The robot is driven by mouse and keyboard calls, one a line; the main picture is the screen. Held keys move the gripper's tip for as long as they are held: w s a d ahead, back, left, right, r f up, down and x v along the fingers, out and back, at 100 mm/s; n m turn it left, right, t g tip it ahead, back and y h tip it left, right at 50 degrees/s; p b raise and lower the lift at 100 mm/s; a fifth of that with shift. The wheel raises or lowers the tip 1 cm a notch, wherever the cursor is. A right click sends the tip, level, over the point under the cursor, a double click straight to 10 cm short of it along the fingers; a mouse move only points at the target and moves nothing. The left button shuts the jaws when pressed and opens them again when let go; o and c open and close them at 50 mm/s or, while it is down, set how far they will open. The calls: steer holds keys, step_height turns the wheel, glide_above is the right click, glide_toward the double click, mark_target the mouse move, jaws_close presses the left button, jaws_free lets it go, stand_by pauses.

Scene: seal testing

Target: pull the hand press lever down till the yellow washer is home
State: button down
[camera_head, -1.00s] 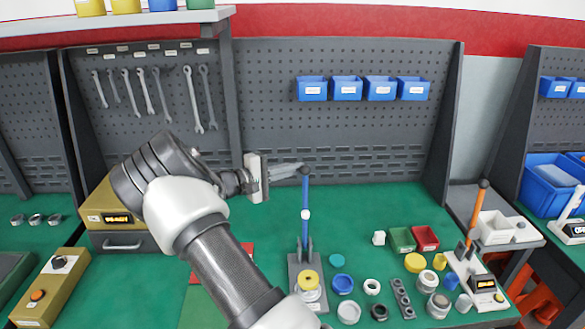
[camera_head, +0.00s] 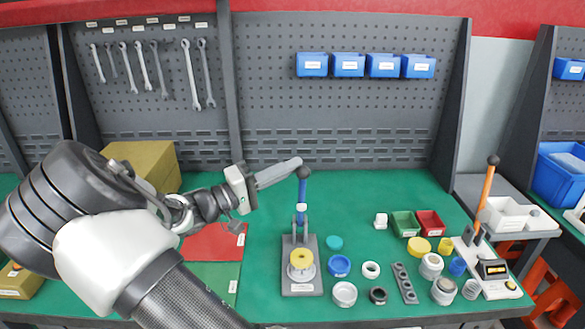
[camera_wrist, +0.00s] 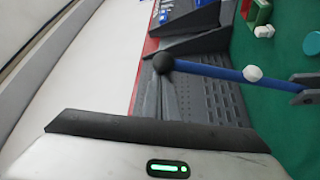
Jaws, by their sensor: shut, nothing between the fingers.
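The hand press (camera_head: 302,284) stands on the green bench with its blue lever (camera_head: 302,190) raised near upright, topped by a black ball (camera_head: 304,172). The yellow washer (camera_head: 301,259) sits on a pale round part on the press base; how deep it sits I cannot tell. My gripper (camera_head: 297,163) is shut and empty, its fingertips beside the black ball in the head view; contact is unclear. In the wrist view, the ball (camera_wrist: 163,63) is just beyond the dark finger edge (camera_wrist: 150,134), with the blue lever (camera_wrist: 215,71) running right.
A second press with an orange lever (camera_head: 485,195) stands at the right. Cups, rings and a grey holed strip (camera_head: 404,282) lie between the presses. Green (camera_head: 405,223) and red bins (camera_head: 430,222) are behind them. A red mat (camera_head: 212,242) lies left of the press.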

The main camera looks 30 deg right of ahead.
steer(key=s+a+f+m+g+h+b, duration=0.1)
steer(key=s+a+f+m+g+b, duration=0.1)
steer(key=s+f+m+b, duration=0.3)
steer(key=s+a+f+m+g+h+b, duration=0.2)
steer(key=s+a+f+m+b, duration=0.3)
steer(key=s+f+b, duration=0.3)
steer(key=shift+s+f+g, duration=0.3)
steer(key=shift+s+f, duration=0.6)
steer(key=shift+f, duration=1.35)
steer(key=shift+a, duration=0.1)
